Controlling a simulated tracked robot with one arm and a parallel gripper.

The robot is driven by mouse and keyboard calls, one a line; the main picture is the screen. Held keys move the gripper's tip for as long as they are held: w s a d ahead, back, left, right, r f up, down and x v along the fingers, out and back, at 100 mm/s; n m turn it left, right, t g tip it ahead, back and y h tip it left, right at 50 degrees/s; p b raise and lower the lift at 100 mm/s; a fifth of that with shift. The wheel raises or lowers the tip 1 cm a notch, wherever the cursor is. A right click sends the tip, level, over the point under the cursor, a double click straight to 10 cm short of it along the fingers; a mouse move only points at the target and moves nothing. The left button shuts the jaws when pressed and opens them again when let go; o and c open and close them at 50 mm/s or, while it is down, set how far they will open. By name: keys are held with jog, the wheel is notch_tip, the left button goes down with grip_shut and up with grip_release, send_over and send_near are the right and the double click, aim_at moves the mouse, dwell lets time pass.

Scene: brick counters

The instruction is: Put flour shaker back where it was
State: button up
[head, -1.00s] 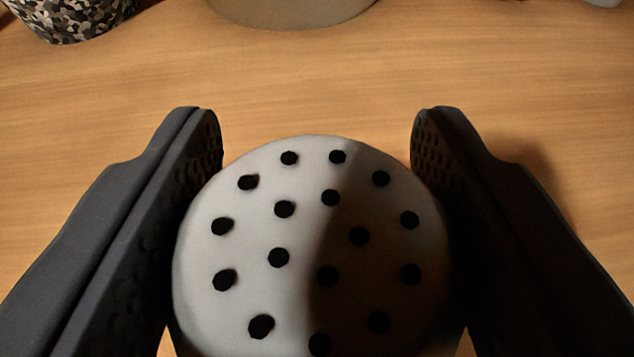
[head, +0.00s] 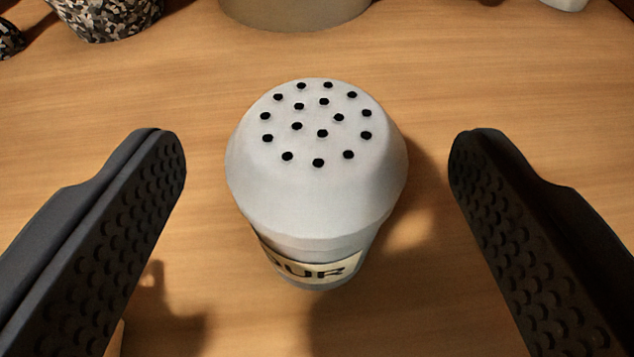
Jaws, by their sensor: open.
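The flour shaker (head: 316,195) stands upright on the wooden counter (head: 480,90) in the middle of the head view. It is pale grey with a domed top full of black holes, and a cream label (head: 322,270) on its front shows "UR". My gripper (head: 317,150) is open, with one dark finger to the left of the shaker and one to the right. There is a clear gap on both sides, and neither finger touches it. The lower part of the shaker is mostly hidden beneath its wide top.
A speckled black-and-white pot (head: 108,18) stands at the back left, with another speckled thing (head: 8,38) at the left edge. A round beige-grey object (head: 295,14) is at the back middle. A whitish object (head: 565,4) is at the back right. The counter around the shaker is clear.

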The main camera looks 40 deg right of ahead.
jog(key=v, duration=0.7)
jog(key=shift+a, duration=0.2)
jog(key=w+a+r+n+t+y, duration=0.1)
jog(key=w+a+r+n+y, duration=0.1)
jog(key=w+a+r, duration=0.8)
jog(key=w+a+r+n+t+y, duration=0.25)
jog(key=w+a+r, duration=0.25)
jog(key=a+r, duration=1)
jog(key=s+a+r+n+y, duration=0.1)
jog(key=s+a+r, duration=0.3)
jog(key=a+r, duration=0.5)
jog(key=s+a+r+n+t+y, duration=0.1)
jog(key=s+a+r+n+y, duration=0.1)
jog(key=a+r, duration=0.7)
jog(key=s+a+y, duration=0.1)
jog(key=s+a, duration=0.1)
jog(key=a, duration=0.6)
jog(key=shift+s+r, duration=0.2)
jog(key=shift+r, duration=0.2)
